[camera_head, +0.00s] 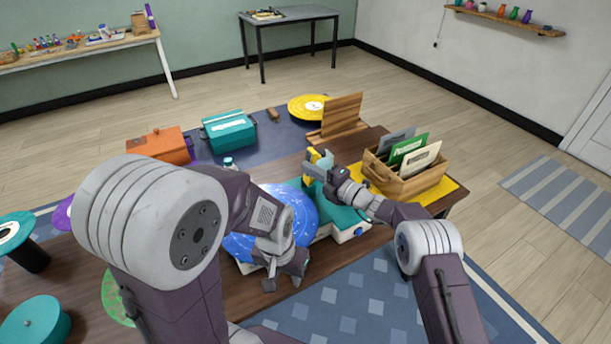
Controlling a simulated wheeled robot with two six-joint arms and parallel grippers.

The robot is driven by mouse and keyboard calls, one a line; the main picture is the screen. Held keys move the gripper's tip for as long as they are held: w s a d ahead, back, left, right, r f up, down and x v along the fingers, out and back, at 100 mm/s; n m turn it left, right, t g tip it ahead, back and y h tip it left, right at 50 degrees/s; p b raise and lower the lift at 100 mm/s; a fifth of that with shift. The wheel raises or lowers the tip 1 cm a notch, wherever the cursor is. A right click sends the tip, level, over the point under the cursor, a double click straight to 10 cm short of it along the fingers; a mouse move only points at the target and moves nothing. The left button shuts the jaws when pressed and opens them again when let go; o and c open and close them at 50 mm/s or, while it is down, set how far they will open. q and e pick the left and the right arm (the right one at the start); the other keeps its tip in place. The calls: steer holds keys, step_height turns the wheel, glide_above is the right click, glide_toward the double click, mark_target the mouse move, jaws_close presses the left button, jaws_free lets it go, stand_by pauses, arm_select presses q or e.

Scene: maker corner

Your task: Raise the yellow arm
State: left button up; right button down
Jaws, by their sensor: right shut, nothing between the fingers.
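The record player has a teal base (352,228) with a blue speckled record (243,247) on it. A small yellow part (315,156), which looks like the end of the yellow arm, shows at the back of the player. The rest of that arm is hidden by my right gripper. My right gripper (319,167) is shut and empty, right beside the yellow part; I cannot tell whether they touch. My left gripper (284,275) is open and empty, over the front edge of the record player.
A wooden crate of record sleeves (405,185) stands right of the player. Behind are a wooden rack (342,116), a yellow record (307,107), a teal box (229,131) and an orange box (159,146). A teal round canister (36,322) is at front left.

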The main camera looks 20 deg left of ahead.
steer(key=shift+w+d+r, duration=0.1)
steer(key=shift+w+d, duration=0.1)
steer(key=shift+d+r, duration=0.1)
steer(key=shift+d, duration=0.1)
stand_by(0.5)
steer(key=v, duration=0.8)
steer(key=shift+s+d, duration=0.25)
steer(key=shift+s, duration=0.05)
